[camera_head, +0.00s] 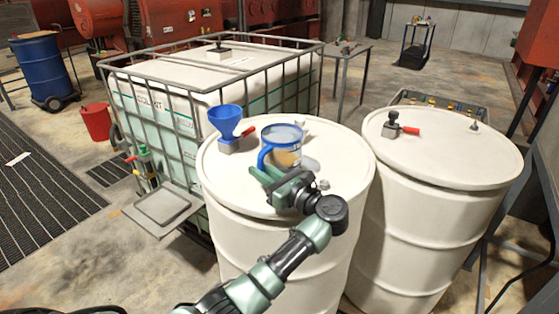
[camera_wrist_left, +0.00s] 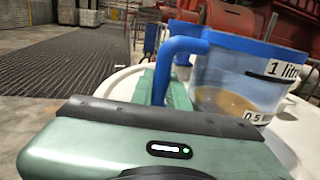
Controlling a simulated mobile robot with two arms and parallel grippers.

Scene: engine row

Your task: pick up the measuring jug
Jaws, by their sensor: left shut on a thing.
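The measuring jug (camera_head: 287,157) is clear with a blue rim and a blue handle, with some brownish liquid low inside. It is upright at the top of the left white drum (camera_head: 228,178); I cannot tell whether its base touches the lid. In the left wrist view the jug (camera_wrist_left: 235,88) shows "1 litre" and "0.5" labels. My left gripper (camera_head: 265,176) comes from the front and is shut on the jug's blue handle. The handle also shows in the left wrist view between the gripper's fingers, which are partly hidden by the gripper body. My right gripper is not in view.
A blue funnel (camera_head: 226,120) stands on the same drum, left of the jug, beside a red-handled valve. A second white drum (camera_head: 450,160) stands close on the right. A caged white tank (camera_head: 180,75) is behind, with a drip tray (camera_head: 161,206) at its front.

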